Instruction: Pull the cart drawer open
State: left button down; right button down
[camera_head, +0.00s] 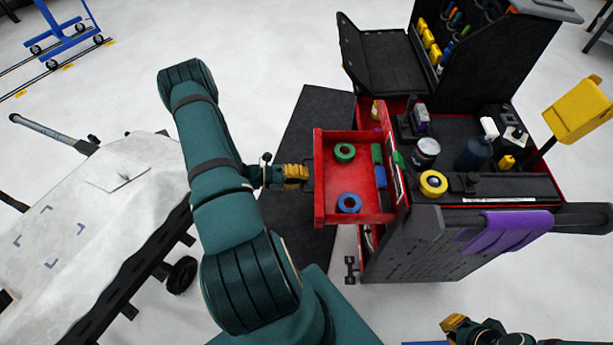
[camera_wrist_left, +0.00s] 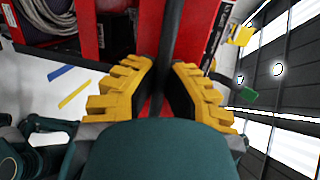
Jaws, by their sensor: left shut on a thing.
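The red cart drawer (camera_head: 333,135) stands pulled out from the left side of the black and red tool cart (camera_head: 420,240). Green and blue tape rolls and small items lie inside it. My left gripper (camera_head: 305,174) is at the drawer's outer face. In the left wrist view its yellow fingers (camera_wrist_left: 160,80) are on either side of the dark handle bar (camera_wrist_left: 168,40), shut on it, with the red drawer front behind. My right gripper (camera_head: 462,324) is at the bottom edge, apart from the cart, mostly cut off; its jaw opening is unclear.
A yellow tape roll (camera_head: 433,183), bottles and a purple cloth (camera_head: 505,231) are on the cart. A dark mat (camera_head: 310,130) lies on the floor beside it. A white-covered table (camera_head: 90,210) stands at left.

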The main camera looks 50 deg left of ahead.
pick_arm(q)
jog(key=c, duration=1)
grip_release()
jog(key=v, duration=1.2)
